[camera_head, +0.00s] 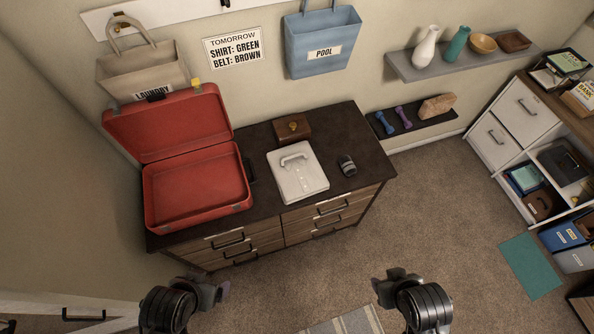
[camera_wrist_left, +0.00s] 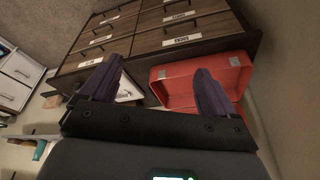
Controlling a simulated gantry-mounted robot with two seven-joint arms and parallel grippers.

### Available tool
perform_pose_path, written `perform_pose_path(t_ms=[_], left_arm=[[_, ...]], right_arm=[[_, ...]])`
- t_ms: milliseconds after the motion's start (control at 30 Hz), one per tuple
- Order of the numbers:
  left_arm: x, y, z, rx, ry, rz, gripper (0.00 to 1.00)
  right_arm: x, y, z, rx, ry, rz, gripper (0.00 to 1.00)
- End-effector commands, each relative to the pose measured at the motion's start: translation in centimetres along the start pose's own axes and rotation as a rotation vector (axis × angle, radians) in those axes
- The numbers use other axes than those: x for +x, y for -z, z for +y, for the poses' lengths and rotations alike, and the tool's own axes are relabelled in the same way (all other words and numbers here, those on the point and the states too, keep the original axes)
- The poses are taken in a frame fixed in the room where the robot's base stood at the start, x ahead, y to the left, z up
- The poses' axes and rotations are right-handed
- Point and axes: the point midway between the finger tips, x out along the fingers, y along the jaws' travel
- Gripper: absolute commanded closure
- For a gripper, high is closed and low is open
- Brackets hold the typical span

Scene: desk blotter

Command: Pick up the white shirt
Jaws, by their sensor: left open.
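The white shirt (camera_head: 298,176) lies folded flat, collar toward the back, on top of the dark dresser (camera_head: 250,211). In the left wrist view a small part of the shirt (camera_wrist_left: 130,91) shows between the fingers; the rest is hidden. My left gripper (camera_head: 218,290) is in front of the dresser, low in the picture, open and empty, well apart from the shirt. My right gripper (camera_head: 384,289) is also in front, to the right, away from the shirt; its jaw opening is not clear.
An open, empty red suitcase (camera_head: 197,188) stands left of the shirt. A wooden box (camera_head: 292,128) is behind it, and a dark rolled item (camera_head: 347,165) is to its right. A wall sign (camera_head: 234,46) reads "TOMORROW SHIRT: GREEN BELT: BROWN". Carpet in front is mostly clear.

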Motion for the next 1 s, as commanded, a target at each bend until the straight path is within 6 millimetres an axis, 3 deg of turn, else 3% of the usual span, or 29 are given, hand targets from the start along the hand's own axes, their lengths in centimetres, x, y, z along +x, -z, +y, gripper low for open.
perform_pose_path(t_ms=[100, 400, 767, 867, 1000], left_arm=[[0.0, 0.0, 0.0, 0.0, 0.0, 0.0, 0.12], [0.0, 0.0, 0.0, 0.0, 0.0, 0.0, 0.55], [0.0, 0.0, 0.0, 0.034, 0.0, 0.001, 0.55], [0.0, 0.7, 0.0, 0.126, 0.003, 0.035, 0.55], [0.0, 3.5, 0.3, 0.397, 0.032, 0.183, 0.55]], right_arm=[[0.0, 0.0, 0.1, -0.004, -0.003, 0.0, 0.57], [0.0, 0.0, 0.1, -0.005, -0.004, 0.0, 0.57], [0.0, 0.0, 0.0, 0.001, 0.001, 0.0, 0.57], [0.0, 0.0, -0.1, 0.003, 0.003, 0.001, 0.57], [0.0, 0.0, -0.1, 0.005, 0.004, 0.001, 0.57]])
